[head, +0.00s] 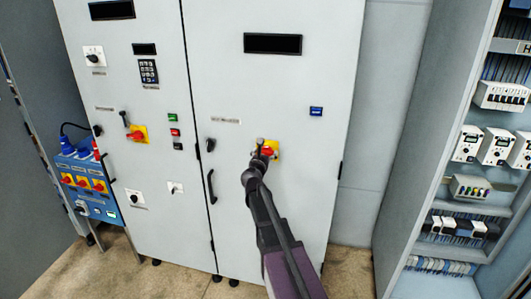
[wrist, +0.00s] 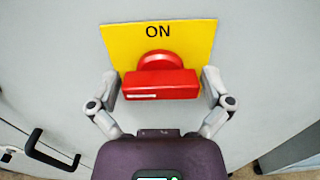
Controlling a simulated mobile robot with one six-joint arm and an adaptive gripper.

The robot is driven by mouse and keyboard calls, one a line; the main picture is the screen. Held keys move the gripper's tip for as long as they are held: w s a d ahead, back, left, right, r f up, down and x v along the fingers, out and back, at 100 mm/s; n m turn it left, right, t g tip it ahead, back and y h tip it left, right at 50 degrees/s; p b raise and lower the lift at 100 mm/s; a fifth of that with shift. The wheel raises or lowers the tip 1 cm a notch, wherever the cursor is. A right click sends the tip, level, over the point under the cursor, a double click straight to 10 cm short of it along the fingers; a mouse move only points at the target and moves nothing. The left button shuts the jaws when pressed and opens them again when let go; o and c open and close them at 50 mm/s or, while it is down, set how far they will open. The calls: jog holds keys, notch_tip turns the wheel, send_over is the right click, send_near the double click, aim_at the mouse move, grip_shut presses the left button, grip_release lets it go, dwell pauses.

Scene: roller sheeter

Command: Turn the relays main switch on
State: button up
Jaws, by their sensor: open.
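A red rotary switch handle (wrist: 160,84) on a yellow plate (wrist: 118,38) fills the middle of the wrist view. "ON" is printed at the plate's top, and the handle's bar lies crosswise in that view. In the head view the switch (head: 269,151) is on the right cabinet door, partly hidden by my gripper (head: 260,150). My gripper is open, with one finger on each side of the red bar. Small gaps seem to show between the fingers and the bar. I cannot read a label naming this switch.
Another red switch on a yellow plate (head: 137,133) is on the left door (head: 155,75). A black door handle (head: 211,186) is left of my arm, also in the wrist view (wrist: 50,150). A blue socket box (head: 95,185) stands left; an open relay cabinet (head: 420,120) stands right.

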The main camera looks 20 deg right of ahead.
jog(key=c, duration=0.8)
jog(key=shift+m, duration=0.3)
jog(key=m, duration=0.4)
jog(key=shift+d, duration=0.15)
jog(key=m, duration=0.4)
jog(key=shift+s+d+f, duration=0.1)
jog(key=m, duration=0.5)
jog(key=shift+f, duration=0.1)
jog(key=shift+d+f+m+b, duration=0.15)
jog(key=shift+m+b, duration=0.2)
jog(key=shift+m, duration=1.85)
